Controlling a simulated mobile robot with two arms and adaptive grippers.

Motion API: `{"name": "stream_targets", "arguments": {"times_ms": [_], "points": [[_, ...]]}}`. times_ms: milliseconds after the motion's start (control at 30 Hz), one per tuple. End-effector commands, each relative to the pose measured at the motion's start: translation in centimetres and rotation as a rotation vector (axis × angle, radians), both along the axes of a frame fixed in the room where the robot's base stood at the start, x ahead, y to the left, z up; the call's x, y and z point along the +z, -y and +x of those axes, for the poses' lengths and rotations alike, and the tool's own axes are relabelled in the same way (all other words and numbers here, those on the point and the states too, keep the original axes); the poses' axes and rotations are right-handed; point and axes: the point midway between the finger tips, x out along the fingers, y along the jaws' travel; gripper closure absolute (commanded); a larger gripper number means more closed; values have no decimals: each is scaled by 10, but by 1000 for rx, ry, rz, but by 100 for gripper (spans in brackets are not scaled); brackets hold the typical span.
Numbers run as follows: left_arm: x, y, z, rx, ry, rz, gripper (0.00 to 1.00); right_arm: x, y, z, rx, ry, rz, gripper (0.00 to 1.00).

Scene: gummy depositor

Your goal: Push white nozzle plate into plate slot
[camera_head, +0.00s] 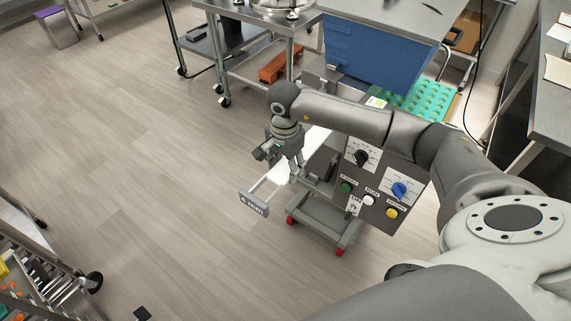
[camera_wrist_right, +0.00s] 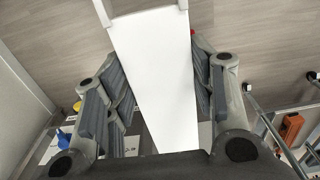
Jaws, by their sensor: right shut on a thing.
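The white nozzle plate (camera_head: 315,141) sticks out of the left side of the depositor's grey body. In the right wrist view the plate (camera_wrist_right: 155,75) runs as a long white strip between my fingers. Its outer end has two thin bars and a grey labelled handle (camera_head: 254,203). My right gripper (camera_head: 287,172) points down over the outer part of the plate, with its fingers shut on the plate's two sides. The plate slot is hidden behind my forearm and gripper. My left gripper is not in view.
The depositor's control panel (camera_head: 378,180) has knobs and coloured buttons. Its cart (camera_head: 325,220) stands on red-wheeled feet. A blue hopper (camera_head: 375,52) and a green mould tray (camera_head: 420,100) are behind. Steel tables stand at the back and right.

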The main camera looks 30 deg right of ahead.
Motion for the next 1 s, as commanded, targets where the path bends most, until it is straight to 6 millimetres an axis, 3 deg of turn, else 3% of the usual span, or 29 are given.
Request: {"name": "stream_targets", "arguments": {"times_ms": [267, 700, 1000], "points": [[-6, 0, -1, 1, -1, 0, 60, -1, -9, -4, 3, 1, -3, 92], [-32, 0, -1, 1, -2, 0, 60, -2, 37, 15, 1, 1, -4, 92], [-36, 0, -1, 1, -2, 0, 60, 0, 49, 20, 3, 1, -2, 92]]}}
